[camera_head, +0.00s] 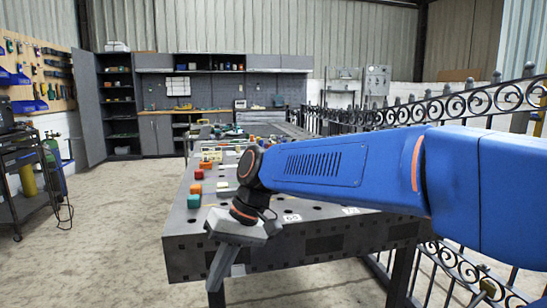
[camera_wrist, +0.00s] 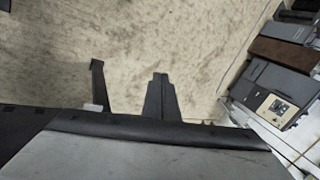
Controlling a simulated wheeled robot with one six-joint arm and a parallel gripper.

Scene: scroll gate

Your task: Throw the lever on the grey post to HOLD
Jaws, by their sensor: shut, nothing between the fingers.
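My gripper (camera_head: 217,284) hangs in front of the near left corner of the metal table, pointing down, with its fingers together and nothing visible between them. In the wrist view its dark fingers (camera_wrist: 160,80) point at bare floor. I cannot make out the grey post, its lever or any HOLD mark in either view. My blue arm covers much of the right side of the head view and may hide them.
A perforated metal table (camera_head: 290,240) carries several coloured blocks, including an orange one (camera_head: 196,188) and a teal one (camera_head: 194,201). A black iron fence (camera_head: 450,105) runs along the right. A grey boxy device (camera_wrist: 272,92) shows in the wrist view.

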